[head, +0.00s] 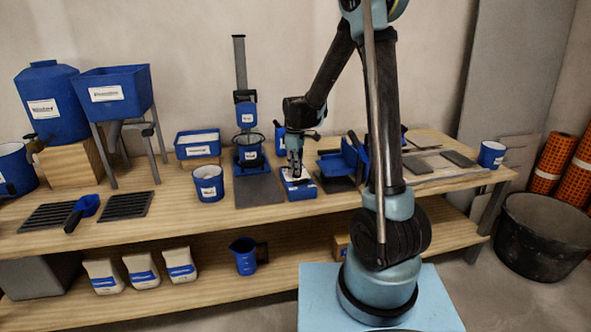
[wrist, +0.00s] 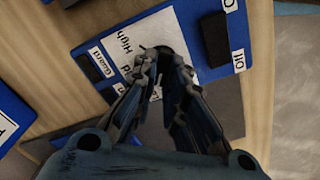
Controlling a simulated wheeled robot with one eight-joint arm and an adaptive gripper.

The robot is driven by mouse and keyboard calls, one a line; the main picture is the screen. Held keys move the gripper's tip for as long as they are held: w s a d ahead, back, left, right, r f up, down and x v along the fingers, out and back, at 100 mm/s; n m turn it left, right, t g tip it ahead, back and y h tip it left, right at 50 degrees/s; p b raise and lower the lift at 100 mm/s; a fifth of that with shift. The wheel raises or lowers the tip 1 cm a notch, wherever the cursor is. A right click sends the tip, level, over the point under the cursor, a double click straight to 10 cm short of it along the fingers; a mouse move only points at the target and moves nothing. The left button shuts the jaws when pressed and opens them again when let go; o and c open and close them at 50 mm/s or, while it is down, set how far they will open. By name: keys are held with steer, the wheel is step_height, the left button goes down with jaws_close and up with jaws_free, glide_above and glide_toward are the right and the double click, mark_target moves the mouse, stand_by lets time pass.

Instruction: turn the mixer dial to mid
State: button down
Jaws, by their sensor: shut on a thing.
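The mixer's control box (head: 300,194) is a low blue block with a white face on the bench, beside the mixer stand. In the wrist view the same control box (wrist: 150,30) shows printed labels, among them "High" and "Guard". My gripper (head: 295,172) points down onto this box. In the wrist view my gripper (wrist: 160,80) has its fingers closed around the small dark dial (wrist: 158,55) on the white face. The fingers hide most of the dial, so I cannot tell where it points.
The mixer (head: 246,115) stands on its column just left of the box, with a blue bucket (head: 250,157) under it. A blue-rimmed cup (head: 207,184) is further left. A blue tool (head: 345,160) stands close on the right. A dark block (wrist: 214,40) sits beside the dial.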

steer(key=m, duration=0.5)
steer(key=shift+w+d, duration=0.1)
steer(key=shift+w, duration=0.2)
steer(key=m, duration=0.5)
steer(key=shift+w+d, duration=0.1)
steer(key=shift+w, duration=0.05)
steer(key=shift+m, duration=0.3)
steer(key=c, duration=1.6)
jaws_free()
steer(key=shift+c, duration=0.2)
steer(key=shift+r, duration=0.1)
steer(key=shift+r, duration=0.2)
step_height(320, 180, up, 11)
steer(key=shift+r, duration=0.2)
